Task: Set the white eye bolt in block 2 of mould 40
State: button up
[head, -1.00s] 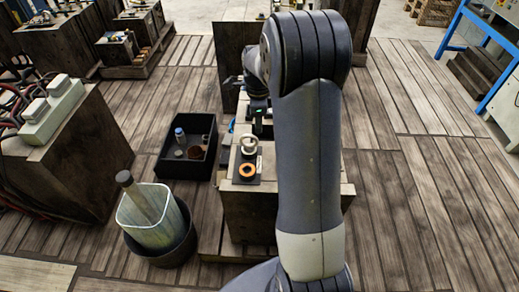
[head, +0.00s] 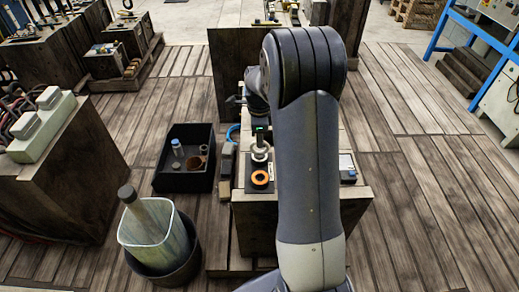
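The white eye bolt (head: 260,152) stands on a dark plate on top of a brown mould block (head: 252,215), in the middle of the head view. An orange ring-shaped piece (head: 260,178) sits on the same plate, just nearer to me. My gripper (head: 260,141) is right at the top of the white eye bolt, seen small and from behind. Its fingers are too small to tell whether they are open or shut on the bolt. My arm hides much of the block's right side. I cannot read any mould or block numbers.
A black bin (head: 185,176) with a blue-capped bottle and small parts lies left of the block. The plank floor on the right is clear.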

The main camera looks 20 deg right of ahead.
grip_shut()
jog(key=shift+r, duration=0.1)
jog(key=shift+r+p, duration=1.8)
jog(key=shift+r, duration=0.25)
